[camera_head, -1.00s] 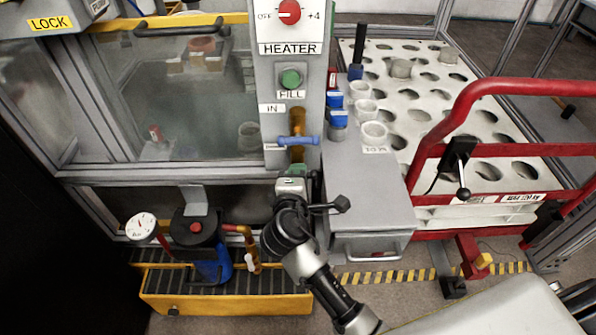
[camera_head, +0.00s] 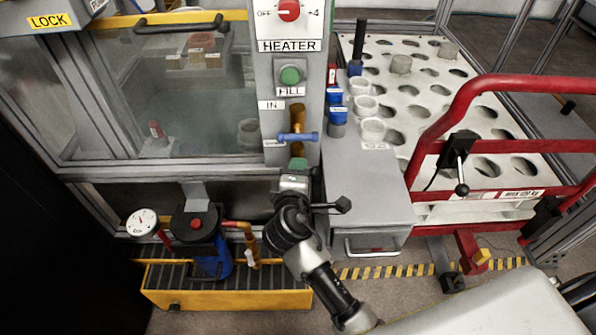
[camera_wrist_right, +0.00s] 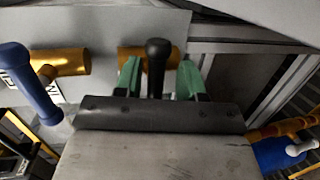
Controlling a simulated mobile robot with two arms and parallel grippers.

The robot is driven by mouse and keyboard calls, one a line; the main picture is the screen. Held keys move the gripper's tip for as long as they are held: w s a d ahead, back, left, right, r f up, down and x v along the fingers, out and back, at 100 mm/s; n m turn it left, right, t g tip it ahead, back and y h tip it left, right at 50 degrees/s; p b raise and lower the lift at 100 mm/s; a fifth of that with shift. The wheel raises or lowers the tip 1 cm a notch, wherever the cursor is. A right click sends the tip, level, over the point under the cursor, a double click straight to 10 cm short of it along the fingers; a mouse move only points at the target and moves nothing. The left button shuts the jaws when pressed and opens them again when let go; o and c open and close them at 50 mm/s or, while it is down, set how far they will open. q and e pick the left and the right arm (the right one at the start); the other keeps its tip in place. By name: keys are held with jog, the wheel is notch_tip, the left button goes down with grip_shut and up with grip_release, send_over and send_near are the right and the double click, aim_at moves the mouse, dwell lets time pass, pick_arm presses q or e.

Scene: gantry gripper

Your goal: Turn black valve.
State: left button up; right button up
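The black valve handle (camera_wrist_right: 157,62) stands upright in the right wrist view, in front of a brass pipe end (camera_wrist_right: 136,56). The green fingers of my right gripper (camera_wrist_right: 159,80) are on either side of it. Gaps show between handle and fingers, so the gripper is open around it, not clamped. In the head view my right gripper (camera_head: 297,166) is just below the blue valve (camera_head: 298,137) on the grey panel, and it hides the black valve. My left gripper is not in view.
The blue valve handle (camera_wrist_right: 28,82) is close on the left in the wrist view. A grey cabinet (camera_head: 368,190) with cups stands right of the gripper. A pump with a gauge (camera_head: 142,222) is at lower left. A red rail (camera_head: 520,88) is at right.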

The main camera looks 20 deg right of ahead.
jog(key=shift+r, duration=0.15)
jog(key=shift+s+a, duration=0.1)
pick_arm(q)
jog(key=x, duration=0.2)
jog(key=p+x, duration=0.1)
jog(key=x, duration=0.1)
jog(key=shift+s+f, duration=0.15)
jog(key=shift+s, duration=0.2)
pick_arm(e)
jog(key=v, duration=1)
jog(key=shift+s, duration=0.25)
jog(key=shift+a, duration=0.1)
